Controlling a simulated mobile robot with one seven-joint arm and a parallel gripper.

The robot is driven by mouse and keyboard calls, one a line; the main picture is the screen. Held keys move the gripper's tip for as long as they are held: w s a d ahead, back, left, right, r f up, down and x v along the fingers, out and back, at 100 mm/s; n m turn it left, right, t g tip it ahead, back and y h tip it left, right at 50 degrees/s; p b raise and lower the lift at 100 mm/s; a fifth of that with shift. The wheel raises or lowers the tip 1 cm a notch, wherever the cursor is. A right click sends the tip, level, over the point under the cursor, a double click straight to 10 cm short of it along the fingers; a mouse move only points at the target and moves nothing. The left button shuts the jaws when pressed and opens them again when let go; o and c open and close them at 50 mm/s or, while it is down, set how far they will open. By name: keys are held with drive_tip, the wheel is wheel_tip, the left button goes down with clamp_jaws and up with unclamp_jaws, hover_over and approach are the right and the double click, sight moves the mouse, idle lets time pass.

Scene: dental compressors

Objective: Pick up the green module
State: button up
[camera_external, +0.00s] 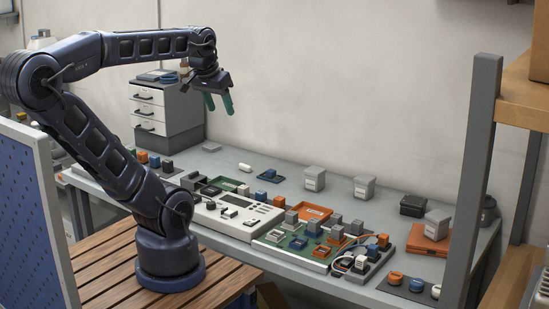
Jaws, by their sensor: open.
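My gripper (219,104) hangs in the air above the back left of the workbench, pointing down. Its two green-tipped fingers are apart, with nothing between them. Several green pieces lie on the bench below, well apart from the gripper. A green board (322,253) lies at the front middle under small blocks. A flat green piece (221,182) lies behind the white control panel (238,222). A dark green plate (260,179) carries a blue block (270,173). I cannot tell which of these is the green module.
A drawer cabinet (150,110) stands at the back left. Grey boxes (315,179) stand toward the back, and an orange box with a grey block (436,226) is at the right. A grey post (482,170) and wooden shelving rise at the right. Bare bench (375,215) shows toward the right.

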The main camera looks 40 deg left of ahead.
drive_tip(key=w+a+r+n+g, duration=0.1)
drive_tip(key=w+a+r+n, duration=0.25)
drive_tip(key=w+a, duration=0.35)
drive_tip(key=w+a+r+n, duration=0.2)
drive_tip(key=w+a+r, duration=0.3)
drive_tip(key=w+a, duration=0.2)
drive_tip(key=w+a+r+n+g, duration=0.1)
drive_tip(key=w+a+r+n, duration=0.1)
drive_tip(key=w+a+r, duration=0.35)
drive_tip(key=n+g, duration=0.3)
drive_tip(key=n, duration=0.8)
hover_over(131, 149)
wheel_tip(131, 149, down, 14)
drive_tip(key=shift+m, duration=0.25)
drive_tip(key=f, duration=3.2)
drive_tip(key=shift+w+a+f, duration=0.1)
drive_tip(key=shift+w+a, duration=0.15)
drive_tip(key=shift+a, duration=0.05)
drive_tip(key=shift+s+d+f, duration=0.1)
drive_tip(key=shift+s+f, duration=0.05)
drive_tip(key=shift+f, duration=2.55)
drive_tip(key=c, duration=1.1)
